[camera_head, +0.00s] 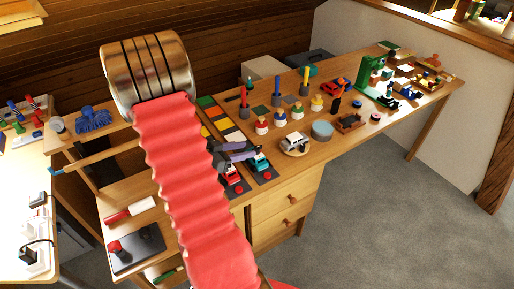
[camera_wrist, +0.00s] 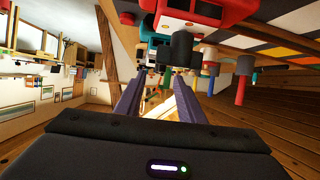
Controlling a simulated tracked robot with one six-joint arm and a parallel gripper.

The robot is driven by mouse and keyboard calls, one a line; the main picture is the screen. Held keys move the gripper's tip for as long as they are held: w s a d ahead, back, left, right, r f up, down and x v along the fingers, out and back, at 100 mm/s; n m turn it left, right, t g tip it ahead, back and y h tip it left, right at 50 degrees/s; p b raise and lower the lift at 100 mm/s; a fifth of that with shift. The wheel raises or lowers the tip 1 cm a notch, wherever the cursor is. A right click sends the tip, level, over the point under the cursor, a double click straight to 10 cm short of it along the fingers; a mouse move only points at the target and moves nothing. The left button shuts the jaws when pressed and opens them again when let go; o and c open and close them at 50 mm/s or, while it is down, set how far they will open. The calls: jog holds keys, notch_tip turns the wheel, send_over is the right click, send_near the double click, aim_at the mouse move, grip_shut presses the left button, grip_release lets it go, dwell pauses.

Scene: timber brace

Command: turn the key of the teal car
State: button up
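The teal car (camera_head: 259,163) stands on a dark pad on the long wooden table, to the right of a red car (camera_head: 231,174). A small red knob (camera_head: 267,176) is at its near end; I cannot tell its turn angle. My gripper (camera_head: 250,149) is just above and behind the cars, its purple fingers pointing towards the teal car. In the wrist view, which looks upside down, my gripper (camera_wrist: 160,76) has its two fingers apart. A teal body (camera_wrist: 160,43) shows beyond the fingertips, partly hidden by dark wheels. I see nothing held between the fingers.
The red car (camera_wrist: 205,10) looms close above the fingers in the wrist view. Colored tiles (camera_head: 222,124) lie behind the cars. A white car on a round stand (camera_head: 295,144) and several peg figures stand to the right.

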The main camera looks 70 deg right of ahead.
aim_at(256, 148)
jog(key=x, duration=0.6)
jog(key=shift+s+d+f, duration=0.1)
jog(key=shift+s+d, duration=0.15)
jog(key=shift+d, duration=0.05)
jog(key=shift+c, duration=0.5)
grip_shut()
